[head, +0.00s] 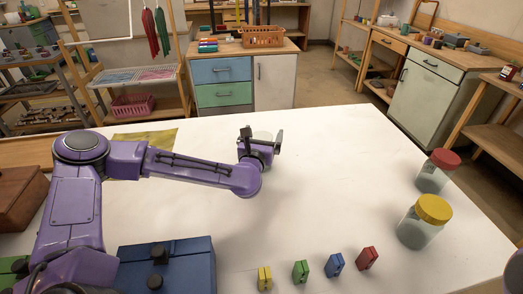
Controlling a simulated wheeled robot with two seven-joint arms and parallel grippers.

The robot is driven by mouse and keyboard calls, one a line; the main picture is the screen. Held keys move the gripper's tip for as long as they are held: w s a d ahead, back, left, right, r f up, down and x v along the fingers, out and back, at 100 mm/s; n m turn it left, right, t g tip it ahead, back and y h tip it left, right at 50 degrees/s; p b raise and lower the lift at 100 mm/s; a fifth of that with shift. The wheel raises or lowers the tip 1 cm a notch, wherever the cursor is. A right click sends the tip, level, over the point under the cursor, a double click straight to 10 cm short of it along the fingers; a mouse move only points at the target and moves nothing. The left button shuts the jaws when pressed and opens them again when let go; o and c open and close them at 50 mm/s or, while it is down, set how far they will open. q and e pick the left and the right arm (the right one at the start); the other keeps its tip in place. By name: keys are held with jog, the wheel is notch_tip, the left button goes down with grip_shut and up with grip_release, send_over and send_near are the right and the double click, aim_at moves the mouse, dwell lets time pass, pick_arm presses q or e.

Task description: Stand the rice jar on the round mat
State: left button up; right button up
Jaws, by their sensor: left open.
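My left gripper (262,135) is open over the far middle of the white table. A pale, rounded thing shows just behind and between its fingers, mostly hidden; I cannot tell whether it is a jar or the round mat. A clear jar with a red lid (437,171) stands upright at the right side of the table. A clear jar with a yellow lid (424,222) stands upright just in front of it. Their contents are too faint to tell which is the rice jar. No round mat shows clearly. My right gripper is out of view.
Yellow (264,278), green (300,271), blue (334,265) and red (367,258) small blocks stand in a row at the front. A blue box (190,268) is at front left, a brown box (18,196) at the left edge. The table's middle (320,195) is clear.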

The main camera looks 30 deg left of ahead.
pick_arm(q)
jog(key=shift+w, duration=0.15)
jog(key=c, duration=1.8)
